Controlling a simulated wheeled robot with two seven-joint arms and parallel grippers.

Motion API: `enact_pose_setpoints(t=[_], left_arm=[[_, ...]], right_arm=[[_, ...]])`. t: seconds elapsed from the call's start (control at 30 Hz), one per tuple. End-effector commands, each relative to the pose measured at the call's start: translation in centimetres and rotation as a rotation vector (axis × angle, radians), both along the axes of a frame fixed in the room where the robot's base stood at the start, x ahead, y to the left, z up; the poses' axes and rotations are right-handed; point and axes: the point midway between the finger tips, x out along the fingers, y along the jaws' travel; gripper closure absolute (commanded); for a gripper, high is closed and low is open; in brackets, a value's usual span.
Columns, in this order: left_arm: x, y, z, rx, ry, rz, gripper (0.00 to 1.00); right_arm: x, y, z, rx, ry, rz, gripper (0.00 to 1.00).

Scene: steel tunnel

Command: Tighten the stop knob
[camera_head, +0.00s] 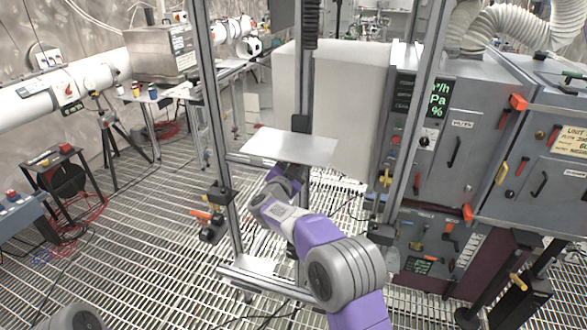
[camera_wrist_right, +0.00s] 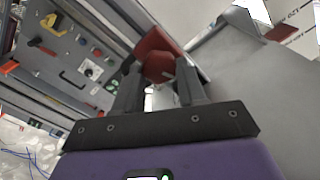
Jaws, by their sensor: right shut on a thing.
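In the right wrist view my right gripper (camera_wrist_right: 160,78) has its two dark fingers on a dark red, blocky knob (camera_wrist_right: 154,52) and is shut on it. A pale metal part shows between the fingers, below the knob. I cannot tell for certain that this is the stop knob. In the head view my purple and grey right arm (camera_head: 318,232) reaches up into the metal frame, its end under a pale flat plate (camera_head: 292,146). The fingertips and the held knob are hidden there. My left gripper is out of view.
Upright frame posts (camera_head: 217,130) stand close to my right arm on both sides. A clamp with an orange handle (camera_head: 203,214) sits on the left post. Grey cabinets (camera_head: 466,150) with levers fill the right. The grated floor (camera_head: 130,240) is open at left.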

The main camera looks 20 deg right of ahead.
Motion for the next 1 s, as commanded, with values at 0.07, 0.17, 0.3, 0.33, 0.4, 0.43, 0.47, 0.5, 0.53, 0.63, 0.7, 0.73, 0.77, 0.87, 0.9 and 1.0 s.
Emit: enact_pose_setpoints(t=[0.07,0.17,0.3,0.33,0.4,0.43,0.47,0.5,0.53,0.63,0.7,0.73,0.77,0.87,0.9,1.0], left_arm=[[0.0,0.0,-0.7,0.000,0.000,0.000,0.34],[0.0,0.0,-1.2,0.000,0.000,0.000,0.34],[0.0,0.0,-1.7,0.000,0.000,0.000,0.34],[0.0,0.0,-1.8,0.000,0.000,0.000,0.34],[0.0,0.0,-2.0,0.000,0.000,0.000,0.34],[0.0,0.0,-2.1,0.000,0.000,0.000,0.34],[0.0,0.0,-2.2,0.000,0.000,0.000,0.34],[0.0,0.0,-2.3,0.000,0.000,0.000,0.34],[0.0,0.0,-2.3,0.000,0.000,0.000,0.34],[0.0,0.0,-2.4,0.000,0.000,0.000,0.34],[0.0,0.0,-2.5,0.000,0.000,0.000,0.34],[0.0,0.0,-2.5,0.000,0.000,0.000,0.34],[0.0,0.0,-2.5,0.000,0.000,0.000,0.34],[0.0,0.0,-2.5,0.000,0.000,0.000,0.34],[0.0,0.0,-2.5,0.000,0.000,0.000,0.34],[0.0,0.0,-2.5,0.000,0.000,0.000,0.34]], right_arm=[[0.0,0.0,-0.2,0.053,-0.037,-0.001,0.90],[-0.1,-0.1,-0.2,0.115,-0.078,-0.001,0.90],[-0.1,-0.1,-0.3,0.188,-0.127,-0.001,0.90],[-0.1,-0.1,-0.3,0.201,-0.136,-0.001,0.90],[-0.1,-0.1,-0.2,0.229,-0.155,-0.002,0.90],[-0.1,-0.1,-0.2,0.240,-0.163,-0.002,0.90],[-0.1,-0.1,-0.2,0.250,-0.170,-0.001,0.90],[-0.1,-0.1,-0.2,0.261,-0.177,-0.001,0.90],[-0.1,-0.1,-0.2,0.267,-0.181,-0.001,0.90],[-0.1,-0.1,-0.2,0.286,-0.194,-0.001,0.90],[-0.1,-0.1,-0.1,0.294,-0.199,-0.001,0.90],[-0.1,-0.1,-0.1,0.296,-0.201,-0.001,0.90],[-0.1,-0.1,-0.1,0.298,-0.202,-0.001,0.90],[-0.1,-0.1,-0.1,0.300,-0.204,-0.001,0.90],[-0.1,-0.1,-0.1,0.301,-0.204,-0.001,0.90],[-0.1,-0.1,-0.1,0.301,-0.203,-0.002,0.90]])
